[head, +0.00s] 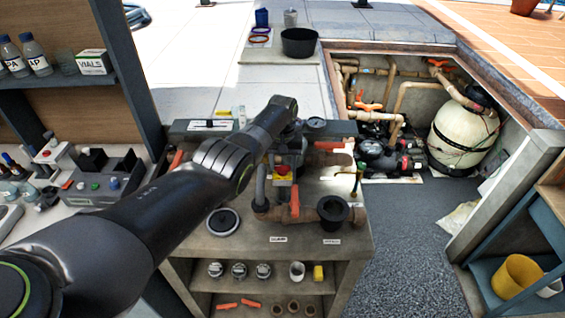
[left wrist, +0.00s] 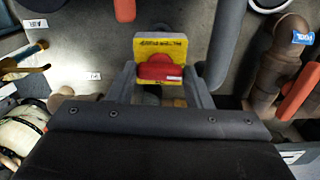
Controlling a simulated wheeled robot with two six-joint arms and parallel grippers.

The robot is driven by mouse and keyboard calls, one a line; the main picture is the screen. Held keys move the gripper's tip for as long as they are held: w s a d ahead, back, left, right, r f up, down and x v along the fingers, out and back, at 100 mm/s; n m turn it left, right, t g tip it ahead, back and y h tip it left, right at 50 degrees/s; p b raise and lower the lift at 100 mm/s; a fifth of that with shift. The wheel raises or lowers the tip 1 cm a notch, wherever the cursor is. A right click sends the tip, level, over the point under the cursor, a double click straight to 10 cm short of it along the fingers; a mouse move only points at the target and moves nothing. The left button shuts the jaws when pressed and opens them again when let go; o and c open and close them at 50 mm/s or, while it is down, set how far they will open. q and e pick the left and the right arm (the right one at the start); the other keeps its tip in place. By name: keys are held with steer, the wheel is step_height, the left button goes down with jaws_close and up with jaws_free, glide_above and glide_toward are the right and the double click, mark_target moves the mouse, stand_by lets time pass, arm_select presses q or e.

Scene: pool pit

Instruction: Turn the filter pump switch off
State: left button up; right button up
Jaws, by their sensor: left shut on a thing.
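The pump switch is a yellow plate (head: 283,181) with a red knob (head: 281,170), mounted among pipes on the grey bench. In the left wrist view the yellow plate (left wrist: 148,44) faces me, with dark lettering along its edge, and the red knob (left wrist: 158,67) lies crosswise on it. My left gripper (head: 284,158) reaches down at the switch, and its fingers (left wrist: 160,78) stand on either side of the red knob, shut on it. The exact contact is partly hidden by the gripper body. My right gripper is not in view.
Pipes with orange-red handles (head: 295,200) and a black open fitting (head: 332,208) stand close around the switch. A gauge (head: 316,124) is behind it. Lab items crowd the counter at left. The pit with a cream filter tank (head: 462,136) lies at right; the dark floor before it is clear.

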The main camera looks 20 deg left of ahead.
mark_target(282, 166)
arm_select(q)
steer(key=shift+w+r+n, duration=0.1)
steer(key=shift+r+n, duration=0.05)
steer(key=shift+n, duration=0.35)
steer(key=o, duration=1)
steer(key=shift+r, duration=0.5)
steer(key=shift+r+b, duration=1.9)
steer(key=shift+r, duration=6.25)
steer(key=shift+f, duration=0.1)
